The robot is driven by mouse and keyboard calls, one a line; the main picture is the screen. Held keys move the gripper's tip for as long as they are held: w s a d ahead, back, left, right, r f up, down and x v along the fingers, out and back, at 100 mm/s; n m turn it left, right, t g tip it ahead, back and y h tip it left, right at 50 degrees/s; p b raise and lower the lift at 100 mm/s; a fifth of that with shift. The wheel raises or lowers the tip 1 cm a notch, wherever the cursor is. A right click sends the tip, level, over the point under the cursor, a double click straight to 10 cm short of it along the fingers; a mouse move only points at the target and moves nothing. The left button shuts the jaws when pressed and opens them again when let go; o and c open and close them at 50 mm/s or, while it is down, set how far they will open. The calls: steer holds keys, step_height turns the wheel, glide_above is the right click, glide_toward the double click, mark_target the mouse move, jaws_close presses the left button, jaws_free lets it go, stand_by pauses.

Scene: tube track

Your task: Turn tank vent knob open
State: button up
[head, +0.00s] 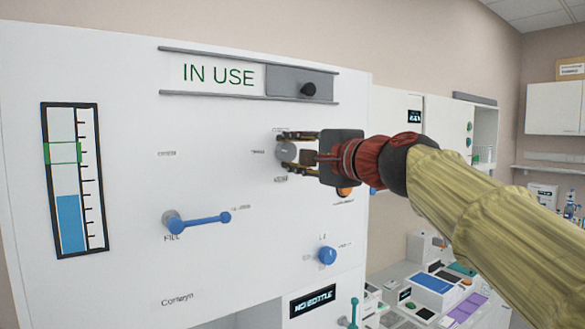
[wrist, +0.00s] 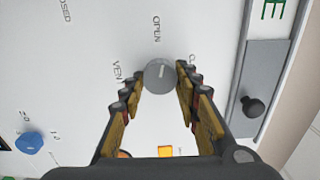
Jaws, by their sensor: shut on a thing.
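The vent knob is a round grey knob (head: 287,153) on the white panel (head: 120,120). In the wrist view the knob (wrist: 160,75) sits between the fingertips, with a short pale line on its face that points roughly at the printed OPEN. VENT is printed to its left, and a partly hidden label starting with C is at its right. My gripper (head: 288,152) comes from the right and is shut on the knob's sides; its fingers (wrist: 160,88) also show in the wrist view. Parts of the labels around the knob are hidden by the fingers.
An IN USE sign (head: 218,76) with a grey slider and black knob (head: 308,89) is above. A blue FILL lever (head: 198,219), a blue knob (head: 327,255) and a tank level gauge (head: 74,180) share the panel. An orange button (head: 345,191) lies just below my gripper.

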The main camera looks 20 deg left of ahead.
steer(key=shift+f+n+b, duration=0.15)
steer(key=shift+n+b, duration=0.85)
steer(key=shift+n, duration=0.3)
steer(key=o, duration=1.2)
steer(key=shift+c, duration=0.2)
steer(key=v, duration=1.2)
steer(key=shift+s, duration=0.1)
